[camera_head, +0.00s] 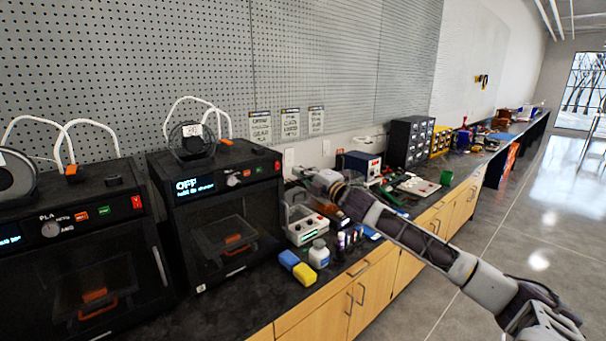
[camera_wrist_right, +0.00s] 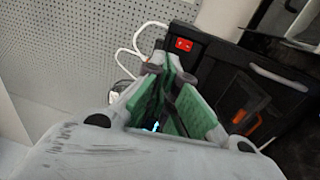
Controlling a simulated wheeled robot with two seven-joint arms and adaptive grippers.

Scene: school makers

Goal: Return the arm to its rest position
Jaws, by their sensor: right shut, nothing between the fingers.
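My right arm comes in from the lower right in the head view and stretches over the workbench (camera_head: 248,312). Its gripper (camera_head: 302,174) is at the far end of the arm, beside the right side of the 3D printer (camera_head: 222,215) whose screen reads OFF. The wrist view shows the gripper (camera_wrist_right: 168,72) with its green-lined fingers together and nothing held. The black printer (camera_wrist_right: 225,75) with its red switch is to the right of the fingers there. My left gripper is not in view.
A second printer (camera_head: 75,255) stands at the left. Below my right arm are a white device (camera_head: 305,225), a yellow-and-blue sponge (camera_head: 297,267) and a white bottle (camera_head: 319,254). A black drawer cabinet (camera_head: 408,142) stands further along. The floor (camera_head: 530,215) at the right is clear.

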